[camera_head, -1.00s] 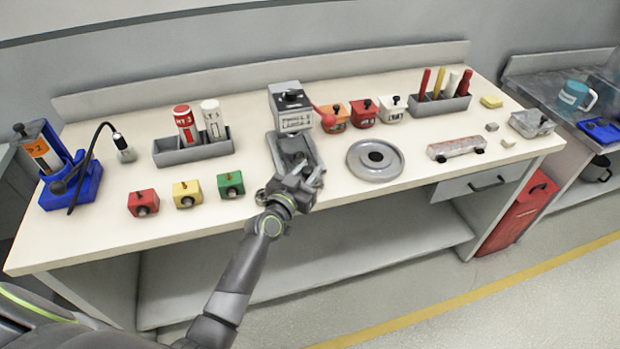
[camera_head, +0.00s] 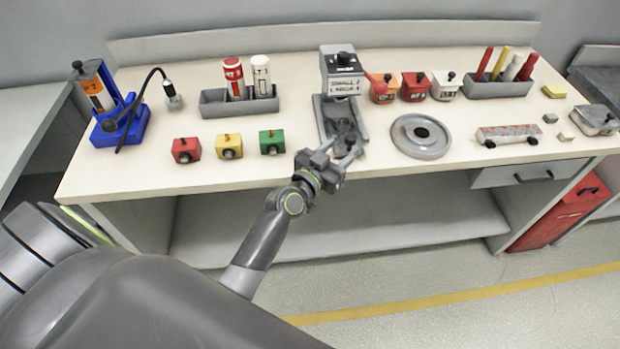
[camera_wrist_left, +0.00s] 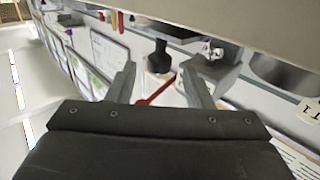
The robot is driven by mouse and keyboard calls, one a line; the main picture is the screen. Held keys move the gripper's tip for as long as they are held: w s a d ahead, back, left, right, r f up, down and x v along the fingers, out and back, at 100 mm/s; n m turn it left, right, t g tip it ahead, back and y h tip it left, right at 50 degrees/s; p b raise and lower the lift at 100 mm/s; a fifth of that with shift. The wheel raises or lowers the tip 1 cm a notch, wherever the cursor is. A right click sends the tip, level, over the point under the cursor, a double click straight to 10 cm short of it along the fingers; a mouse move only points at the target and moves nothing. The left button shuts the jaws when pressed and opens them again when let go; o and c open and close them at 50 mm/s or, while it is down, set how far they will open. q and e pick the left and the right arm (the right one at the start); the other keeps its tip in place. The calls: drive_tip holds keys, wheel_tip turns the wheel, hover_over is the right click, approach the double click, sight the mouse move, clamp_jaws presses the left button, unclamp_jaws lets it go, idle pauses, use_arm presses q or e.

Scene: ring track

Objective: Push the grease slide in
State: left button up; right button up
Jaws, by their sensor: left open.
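A grey press-like unit (camera_head: 342,73), marked with "SMALL" and "LARGE", stands mid-bench with a red ball knob (camera_head: 377,80) at its right. Its grey base (camera_head: 329,122) reaches toward the bench's front edge and has round dark parts in it. I cannot tell which part is the grease slide. My left gripper (camera_head: 349,160) is open and empty at the front end of this base; contact is unclear. In the left wrist view its fingers (camera_wrist_left: 157,75) are spread, with a black knob (camera_wrist_left: 159,58) and a red rod (camera_wrist_left: 155,93) beyond them. My right gripper is not in view.
A blue stand (camera_head: 121,124) with an orange-labelled cartridge is at the left. Red, yellow and green blocks (camera_head: 229,147) sit left of the gripper. A round grey plate (camera_head: 421,137) lies to the right. The bench front edge is clear there.

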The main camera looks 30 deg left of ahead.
use_arm(q)
drive_tip(key=s+a+b, duration=0.2)
drive_tip(key=s+b, duration=0.1)
drive_tip(key=s, duration=0.9)
drive_tip(key=shift+s+a, duration=0.2)
drive_tip(key=shift+s, duration=0.1)
